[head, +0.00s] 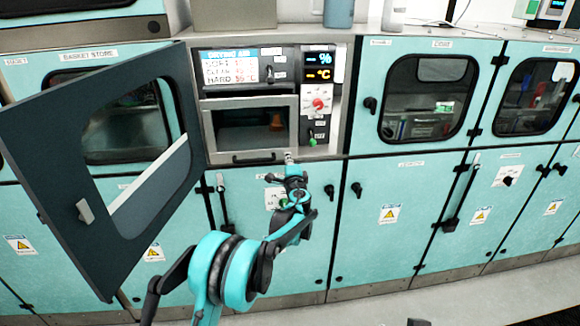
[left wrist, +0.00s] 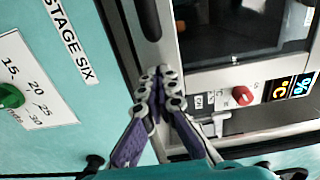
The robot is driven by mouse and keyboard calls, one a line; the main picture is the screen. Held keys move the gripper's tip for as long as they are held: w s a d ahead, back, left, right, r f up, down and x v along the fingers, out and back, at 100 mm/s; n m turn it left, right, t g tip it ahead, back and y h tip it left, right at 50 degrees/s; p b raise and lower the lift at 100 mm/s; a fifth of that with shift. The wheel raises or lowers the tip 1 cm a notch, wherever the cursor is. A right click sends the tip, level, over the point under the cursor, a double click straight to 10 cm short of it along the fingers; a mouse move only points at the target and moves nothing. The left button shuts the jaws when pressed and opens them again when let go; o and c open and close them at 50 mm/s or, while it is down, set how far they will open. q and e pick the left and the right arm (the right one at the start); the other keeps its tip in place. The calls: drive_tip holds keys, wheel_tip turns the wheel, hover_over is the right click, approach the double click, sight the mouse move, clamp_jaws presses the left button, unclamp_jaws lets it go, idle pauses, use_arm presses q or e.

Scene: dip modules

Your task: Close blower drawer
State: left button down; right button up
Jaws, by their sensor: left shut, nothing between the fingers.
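The blower drawer (head: 252,101) is a grey-framed front with a dark window and a handle along its lower edge, set in the drying unit in the middle of the head view. Its window also shows at the top of the left wrist view (left wrist: 215,25). Whether the drawer is fully in cannot be told. My left gripper (head: 290,158) is at the unit's lower edge, just below and right of the drawer. In the left wrist view its fingers (left wrist: 161,75) are together and empty, close to the metal frame; contact is unclear. My right gripper is not in view.
A large dark door (head: 100,150) with a window stands swung open left of the drawer. A control panel with a red knob (head: 320,104) and a green knob (head: 312,142) is on the right. Teal cabinets (head: 440,90) line the wall. A bottle (head: 339,13) stands on top.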

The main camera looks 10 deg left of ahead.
use_arm(q)
drive_tip(key=x, duration=0.7)
drive_tip(key=shift+w+a+p, duration=0.15)
drive_tip(key=shift+w+p, duration=0.2)
drive_tip(key=shift+w, duration=0.05)
drive_tip(key=shift+r, duration=0.1)
